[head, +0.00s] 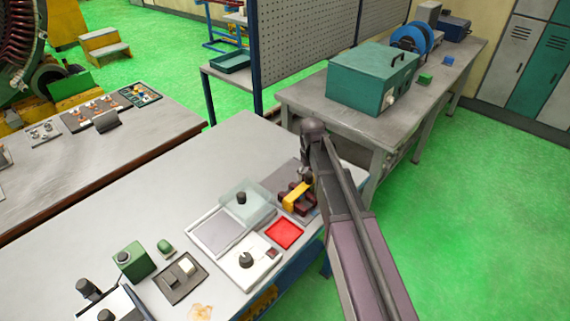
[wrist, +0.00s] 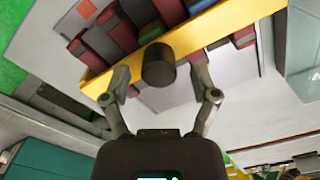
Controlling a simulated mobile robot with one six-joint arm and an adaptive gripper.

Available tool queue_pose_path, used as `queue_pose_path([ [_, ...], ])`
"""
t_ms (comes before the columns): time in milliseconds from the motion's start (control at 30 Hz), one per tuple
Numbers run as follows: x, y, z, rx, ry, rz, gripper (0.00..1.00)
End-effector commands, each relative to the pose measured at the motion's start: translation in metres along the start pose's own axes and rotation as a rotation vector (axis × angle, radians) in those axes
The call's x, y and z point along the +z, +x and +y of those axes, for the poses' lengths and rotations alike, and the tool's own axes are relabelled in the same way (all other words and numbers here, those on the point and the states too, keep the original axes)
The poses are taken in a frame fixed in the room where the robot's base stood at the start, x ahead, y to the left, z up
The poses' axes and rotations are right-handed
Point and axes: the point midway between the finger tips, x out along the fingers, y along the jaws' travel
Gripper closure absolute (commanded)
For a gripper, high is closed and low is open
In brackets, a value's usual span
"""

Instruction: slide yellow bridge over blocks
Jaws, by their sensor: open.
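The yellow bridge (head: 297,199) is at the right end of the near bench, a long bar in the wrist view (wrist: 232,27). A dark round knob (wrist: 158,64) stands out from its middle. Dark red and grey blocks (wrist: 118,36) lie along the bridge, with a green and a blue one among them. In the head view the dark red blocks (head: 302,208) show beside it. My gripper (head: 306,178) is over the bridge. In the wrist view its open fingers (wrist: 160,70) stand either side of the knob, with gaps. The blocks under the bridge are partly hidden.
A red square tray (head: 284,233), a white panel with a knob (head: 240,277) and a clear cover (head: 264,212) lie left of the bridge. A green box (head: 130,262) stands farther left. A bench with a teal case (head: 362,92) is behind my arm.

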Motion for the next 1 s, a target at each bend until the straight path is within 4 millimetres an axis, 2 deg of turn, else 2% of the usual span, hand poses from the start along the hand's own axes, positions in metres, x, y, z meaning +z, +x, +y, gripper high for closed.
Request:
queue_pose_path([
  [33, 0.0, -0.006, 0.0, 0.0, 0.0, 0.0, 0.23],
  [700, 0.0, -0.044, 0.0, 0.0, 0.0, 0.0, 0.23],
  [1000, 0.0, -0.053, 0.0, 0.0, 0.0, 0.0, 0.23],
])
